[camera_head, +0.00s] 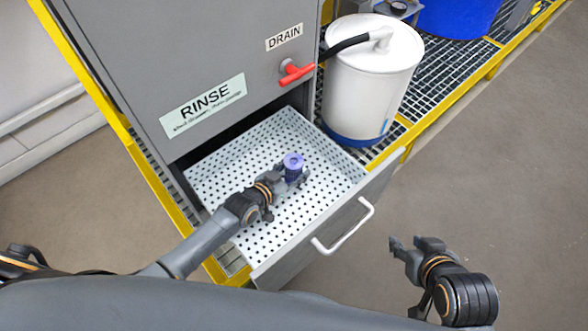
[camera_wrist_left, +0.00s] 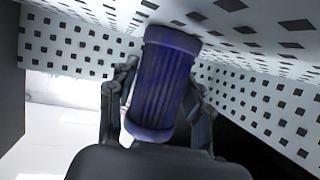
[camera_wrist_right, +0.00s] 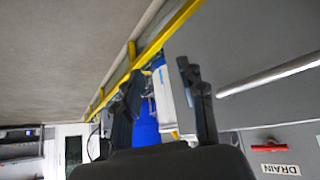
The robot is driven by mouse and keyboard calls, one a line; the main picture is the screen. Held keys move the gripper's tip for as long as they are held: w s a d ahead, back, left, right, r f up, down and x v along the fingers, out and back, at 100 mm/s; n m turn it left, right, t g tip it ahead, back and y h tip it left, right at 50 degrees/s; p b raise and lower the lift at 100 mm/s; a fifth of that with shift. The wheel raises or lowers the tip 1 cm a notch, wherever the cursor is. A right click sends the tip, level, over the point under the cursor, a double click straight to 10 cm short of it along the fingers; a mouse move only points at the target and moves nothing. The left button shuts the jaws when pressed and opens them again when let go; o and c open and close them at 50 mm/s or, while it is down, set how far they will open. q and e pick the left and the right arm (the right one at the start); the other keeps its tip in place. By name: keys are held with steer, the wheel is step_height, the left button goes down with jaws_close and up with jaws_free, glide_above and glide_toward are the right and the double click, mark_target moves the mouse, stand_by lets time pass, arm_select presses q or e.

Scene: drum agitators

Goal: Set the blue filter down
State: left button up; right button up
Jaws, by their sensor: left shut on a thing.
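The blue filter (camera_head: 293,167) is a ribbed blue-purple cylinder with a hole in its top end, standing about upright in the open perforated drawer (camera_head: 240,143). My left gripper (camera_head: 285,182) is shut on the filter from the side. In the left wrist view the filter (camera_wrist_left: 166,85) sits between both fingers, its far end close to the perforated surface; I cannot tell whether it touches. My right gripper (camera_head: 405,247) is in the air to the right of the drawer, outside it. In the right wrist view its fingers (camera_wrist_right: 160,90) are apart with nothing between them.
A grey cabinet (camera_head: 190,50) with a RINSE label stands behind the drawer. A red drain handle (camera_head: 296,71) and a white drum (camera_head: 370,85) with a black hose are at its right. The drawer front has a handle (camera_head: 343,228). The tray around the filter is clear.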

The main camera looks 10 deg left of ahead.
mark_target(288, 175)
arm_select(q)
steer(key=o, duration=1.2)
steer(key=shift+c, duration=0.2)
steer(key=p+v, duration=0.1)
steer(key=v, duration=0.1)
steer(key=shift+s+a+r, duration=0.15)
steer(key=shift+s+r, duration=0.1)
steer(key=shift+s, duration=0.05)
steer(key=p+v, duration=0.1)
steer(key=v, duration=0.3)
steer(key=shift+p, duration=0.4)
steer(key=shift+s+a+r, duration=0.1)
steer(key=shift+s+a, duration=0.05)
steer(key=shift+s, duration=0.2)
arm_select(e)
steer(key=s+d+g+h, duration=0.1)
steer(key=s+d+g, duration=0.1)
steer(key=s, duration=0.5)
steer(key=shift+f+g, duration=0.35)
steer(key=shift+g, duration=0.55)
steer(key=shift+d, duration=0.1)
